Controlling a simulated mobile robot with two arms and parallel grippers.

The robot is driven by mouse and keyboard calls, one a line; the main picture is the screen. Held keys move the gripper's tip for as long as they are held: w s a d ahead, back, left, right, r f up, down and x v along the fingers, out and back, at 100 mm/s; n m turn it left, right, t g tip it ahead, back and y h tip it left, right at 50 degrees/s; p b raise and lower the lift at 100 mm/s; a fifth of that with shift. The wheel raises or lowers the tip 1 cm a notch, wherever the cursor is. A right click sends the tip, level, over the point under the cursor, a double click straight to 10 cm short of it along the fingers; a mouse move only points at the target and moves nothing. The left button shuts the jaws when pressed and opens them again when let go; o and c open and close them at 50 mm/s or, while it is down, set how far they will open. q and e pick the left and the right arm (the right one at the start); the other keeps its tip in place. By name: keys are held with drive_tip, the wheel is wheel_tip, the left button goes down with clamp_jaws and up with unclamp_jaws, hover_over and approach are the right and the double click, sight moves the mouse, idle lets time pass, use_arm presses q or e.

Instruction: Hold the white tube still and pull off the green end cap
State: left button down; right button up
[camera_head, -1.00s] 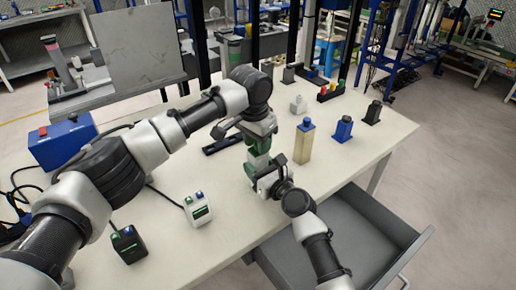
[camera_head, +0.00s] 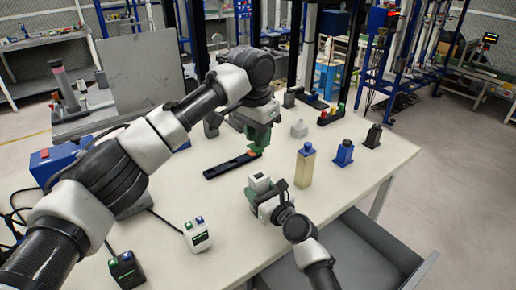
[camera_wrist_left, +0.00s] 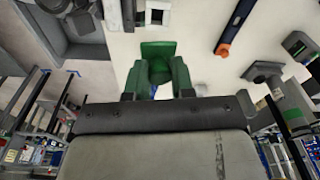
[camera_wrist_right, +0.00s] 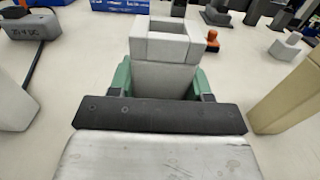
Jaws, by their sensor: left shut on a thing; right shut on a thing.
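The white tube (camera_head: 260,182) stands upright at mid-table, its square top open and bare. In the right wrist view the tube (camera_wrist_right: 172,45) rises between the green fingers of my right gripper (camera_wrist_right: 163,82), which is shut on it. The green end cap (camera_wrist_left: 158,48) is in my left gripper (camera_wrist_left: 158,75), which is shut on it. In the head view my left gripper (camera_head: 258,138) is above and behind the tube, and the cap is clear of the tube. The cap is hard to tell from the green fingers there.
A dark bar (camera_head: 230,166) with an orange end lies behind the tube. A tall tan block (camera_head: 304,168) with a blue top stands to the right, beside a blue block (camera_head: 344,153). Two button boxes (camera_head: 196,235) sit front left. A grey drawer (camera_head: 375,245) is open at the right front.

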drive_tip(key=o, duration=1)
drive_tip(key=shift+o, duration=0.2)
